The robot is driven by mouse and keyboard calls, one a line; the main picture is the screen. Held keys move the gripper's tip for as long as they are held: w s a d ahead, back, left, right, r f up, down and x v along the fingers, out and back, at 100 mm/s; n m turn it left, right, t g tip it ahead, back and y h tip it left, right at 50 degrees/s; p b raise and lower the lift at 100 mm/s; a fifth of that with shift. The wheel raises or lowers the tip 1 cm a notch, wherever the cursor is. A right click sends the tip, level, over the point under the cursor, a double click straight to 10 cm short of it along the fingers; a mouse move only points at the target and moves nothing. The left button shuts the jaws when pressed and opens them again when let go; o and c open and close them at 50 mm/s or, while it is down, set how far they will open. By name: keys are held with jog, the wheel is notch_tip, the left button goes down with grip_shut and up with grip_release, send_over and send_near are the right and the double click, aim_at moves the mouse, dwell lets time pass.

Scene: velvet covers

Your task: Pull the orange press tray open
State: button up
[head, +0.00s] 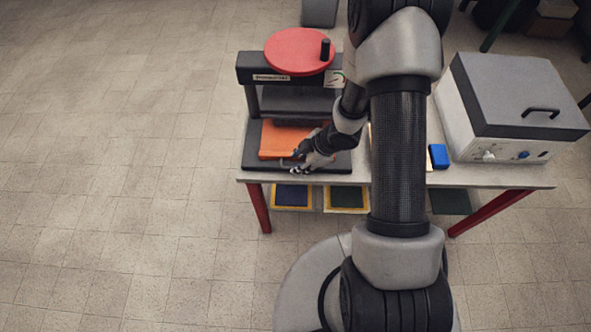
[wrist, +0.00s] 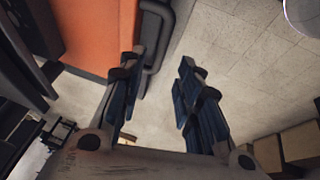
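The orange press tray (head: 279,140) lies flat on the dark base of the press, its rear part under the upper press body. In the wrist view the orange tray (wrist: 95,30) fills the upper left, with a dark bar handle (wrist: 157,45) along its edge. My gripper (head: 300,164) is at the tray's front edge, and my wrist and fingers cover the tray's right front part. In the wrist view my gripper (wrist: 160,68) is open, with blue-padded fingers apart. The handle shows between the fingertips, closer to the left finger; contact cannot be told.
The press has a red round wheel (head: 298,51) on top. A white box with a grey lid (head: 518,95) and a small blue block (head: 438,156) stand on the table to the right. Framed pads (head: 292,196) lie below the table front. The floor to the left is clear.

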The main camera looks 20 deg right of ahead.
jog(key=shift+b+x, duration=0.8)
jog(key=shift+x, duration=1.55)
grip_shut()
